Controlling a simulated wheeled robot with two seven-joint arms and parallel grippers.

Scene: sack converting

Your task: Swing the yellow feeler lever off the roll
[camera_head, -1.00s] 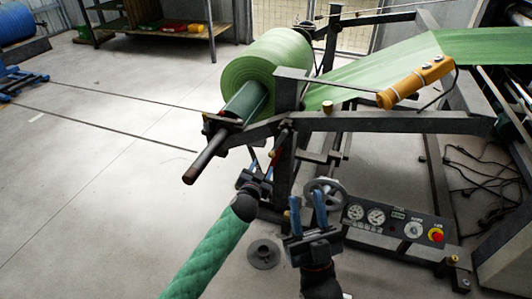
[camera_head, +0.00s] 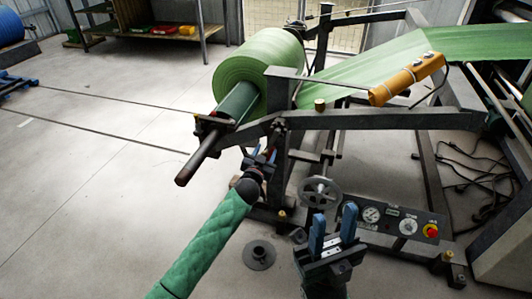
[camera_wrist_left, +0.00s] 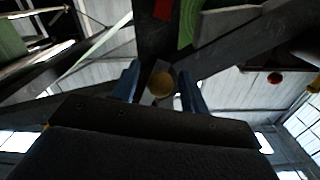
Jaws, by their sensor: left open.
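The green roll (camera_head: 250,72) sits on its dark shaft (camera_head: 203,155) in the metal stand. I cannot make out a yellow feeler lever for certain. My left gripper (camera_head: 264,158) is just below the stand's near arm, its tips partly lost against dark metal. In the left wrist view my left gripper (camera_wrist_left: 160,86) is open, with a round brass-yellow knob (camera_wrist_left: 162,84) showing between or beyond its fingers; contact cannot be told. My right gripper (camera_head: 333,232) is open and empty, in front of the control panel.
A yellow button box (camera_head: 407,78) is on the frame's right side, above the dark frame beam (camera_head: 400,120). A handwheel (camera_head: 319,192) and a control panel (camera_head: 400,222) with gauges stand low. A dark disc (camera_head: 259,255) lies on the floor. The left floor is mostly clear.

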